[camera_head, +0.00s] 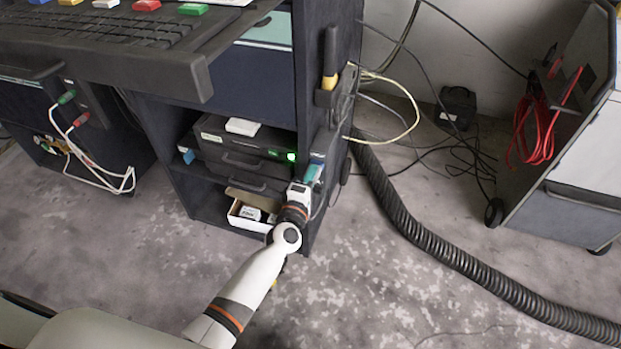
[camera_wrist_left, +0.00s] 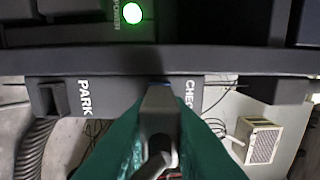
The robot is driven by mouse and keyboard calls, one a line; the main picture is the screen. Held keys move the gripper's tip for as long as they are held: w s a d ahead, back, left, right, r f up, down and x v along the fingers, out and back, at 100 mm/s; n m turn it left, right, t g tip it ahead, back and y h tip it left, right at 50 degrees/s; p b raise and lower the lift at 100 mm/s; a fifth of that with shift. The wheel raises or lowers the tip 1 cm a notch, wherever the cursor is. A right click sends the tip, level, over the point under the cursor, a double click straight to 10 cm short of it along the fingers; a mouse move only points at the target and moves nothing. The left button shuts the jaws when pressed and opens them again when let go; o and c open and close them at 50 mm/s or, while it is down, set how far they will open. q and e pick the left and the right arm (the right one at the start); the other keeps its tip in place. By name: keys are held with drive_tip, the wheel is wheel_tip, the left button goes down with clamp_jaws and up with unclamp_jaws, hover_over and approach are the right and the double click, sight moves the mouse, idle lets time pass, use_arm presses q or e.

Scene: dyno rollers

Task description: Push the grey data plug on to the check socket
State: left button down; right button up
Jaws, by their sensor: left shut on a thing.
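The grey data plug (camera_wrist_left: 160,130) is between the teal fingers of my left gripper (camera_wrist_left: 158,150) in the left wrist view. The gripper is shut on it. The plug's far end overlaps the plate marked CHECK (camera_wrist_left: 190,95), covering part of the lettering. A little blue shows at its tip. The check socket itself is hidden behind the plug, so I cannot tell if they touch. A PARK holder (camera_wrist_left: 60,98) is to the left. In the head view my left gripper (camera_head: 313,173) is at the cabinet's right front edge; the plug is hidden there.
A dark device with a green light (camera_head: 291,156) sits on the cabinet shelf, a white box (camera_head: 244,127) on top. Below is an open carton (camera_head: 248,212). A black ribbed hose (camera_head: 440,245) and loose cables lie to the right. The floor in front is clear.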

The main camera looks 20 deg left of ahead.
use_arm(q)
drive_tip(key=c, duration=1.3)
unclamp_jaws()
use_arm(e)
drive_tip(key=shift+r, duration=0.1)
